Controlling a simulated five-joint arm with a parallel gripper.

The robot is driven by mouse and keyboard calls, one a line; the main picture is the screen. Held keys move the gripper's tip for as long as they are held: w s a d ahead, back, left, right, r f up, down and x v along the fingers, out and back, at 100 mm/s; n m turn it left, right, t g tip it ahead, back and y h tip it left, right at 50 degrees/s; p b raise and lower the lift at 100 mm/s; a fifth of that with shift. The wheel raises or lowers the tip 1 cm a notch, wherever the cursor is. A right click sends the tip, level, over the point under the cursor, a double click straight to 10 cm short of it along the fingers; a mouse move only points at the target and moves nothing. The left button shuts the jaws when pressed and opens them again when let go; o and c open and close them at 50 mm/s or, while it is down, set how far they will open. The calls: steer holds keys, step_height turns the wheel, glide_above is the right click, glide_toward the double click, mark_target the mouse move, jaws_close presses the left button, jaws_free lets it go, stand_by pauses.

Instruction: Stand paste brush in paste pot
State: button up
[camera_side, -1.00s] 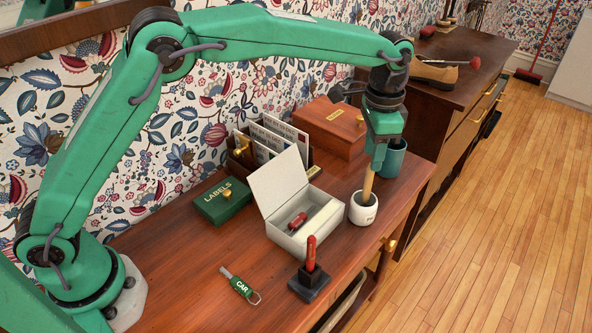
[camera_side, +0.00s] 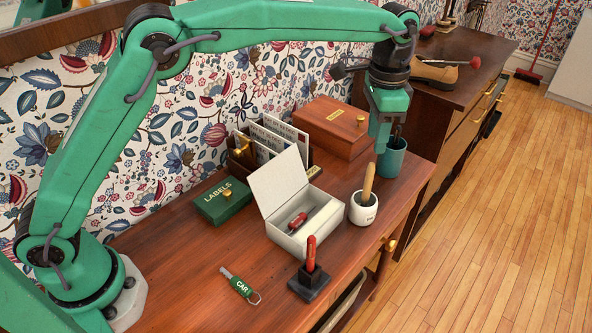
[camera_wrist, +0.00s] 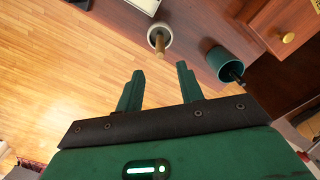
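The paste brush (camera_side: 368,182) stands in the white paste pot (camera_side: 362,210), its wooden handle up and leaning slightly to the right. In the wrist view the brush handle (camera_wrist: 160,41) sticks out of the pot (camera_wrist: 151,30). Its bristle end is hidden inside the pot. My gripper (camera_side: 379,148) is above and apart from the brush. In the wrist view my gripper (camera_wrist: 160,69) is open with nothing between its fingers.
A teal cup (camera_side: 390,163) with something dark in it stands just behind the pot. An open white box (camera_side: 288,240) lies left of the pot. A red-handled stamp (camera_side: 310,262), CAR key tag (camera_side: 242,288), green LABELS box (camera_side: 222,202) and wooden box (camera_side: 335,128) share the desk.

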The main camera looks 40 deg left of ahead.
steer(key=shift+a, duration=0.1)
steer(key=s+a+r+n+t, duration=0.1)
steer(key=s+a+r+n, duration=0.1)
steer(key=s+a+r, duration=0.5)
steer(key=s+a+r+n+t, duration=0.2)
steer(key=s+a, duration=0.3)
steer(key=a, duration=0.4)
steer(key=s+a+f+n+t, duration=0.1)
steer(key=s+a, duration=0.3)
steer(key=s, duration=0.4)
steer(key=s+a+f+n+t, duration=0.1)
steer(key=s+a+f+n, duration=0.3)
steer(key=s, duration=0.5)
steer(key=shift+s+a+f+t, duration=0.25)
steer(key=shift+f+t, duration=0.05)
steer(key=shift+f, duration=0.05)
